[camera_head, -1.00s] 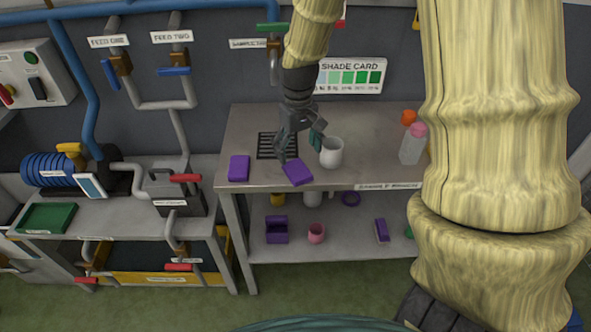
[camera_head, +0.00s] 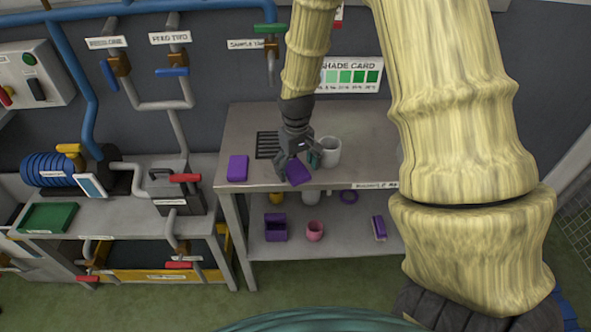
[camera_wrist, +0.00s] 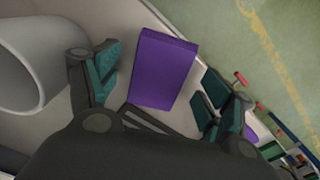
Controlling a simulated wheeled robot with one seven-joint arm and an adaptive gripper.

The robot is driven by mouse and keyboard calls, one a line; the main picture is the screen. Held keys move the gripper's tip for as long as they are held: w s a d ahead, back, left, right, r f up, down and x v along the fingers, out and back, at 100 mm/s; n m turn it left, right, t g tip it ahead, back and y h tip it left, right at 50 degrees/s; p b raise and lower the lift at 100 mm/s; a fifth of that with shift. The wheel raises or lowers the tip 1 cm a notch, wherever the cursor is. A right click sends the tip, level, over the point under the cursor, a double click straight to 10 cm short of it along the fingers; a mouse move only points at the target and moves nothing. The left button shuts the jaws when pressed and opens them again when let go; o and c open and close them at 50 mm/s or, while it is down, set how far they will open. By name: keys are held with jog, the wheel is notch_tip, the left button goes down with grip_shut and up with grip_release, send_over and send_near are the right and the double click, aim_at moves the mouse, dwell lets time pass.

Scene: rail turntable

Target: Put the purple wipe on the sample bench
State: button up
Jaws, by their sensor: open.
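A purple block (camera_head: 298,173), which may be the wipe, lies at the front edge of the bench top (camera_head: 350,172). It also shows in the wrist view (camera_wrist: 162,68), flat-faced, between the spread fingers. A second, similar purple block (camera_head: 237,168) lies further left on the same bench; I cannot tell which is the wipe. My gripper (camera_head: 294,166) is open, pointing down over the first block and partly hiding it. In the wrist view my gripper (camera_wrist: 160,90) has its teal pads apart on either side of the block, with no clear contact.
A white mug (camera_head: 328,152) stands close to the right of my gripper, near one finger. A dark grille (camera_head: 267,145) lies behind it. The lower shelf (camera_head: 345,231) holds a purple bin (camera_head: 275,227), a pink mug (camera_head: 314,231) and a brush (camera_head: 379,228). My arm hides the bench's right end.

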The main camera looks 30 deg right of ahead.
jog(key=shift+f, duration=0.15)
jog(key=shift+c, duration=0.4)
jog(key=c, duration=0.8)
jog(key=shift+c, duration=0.6)
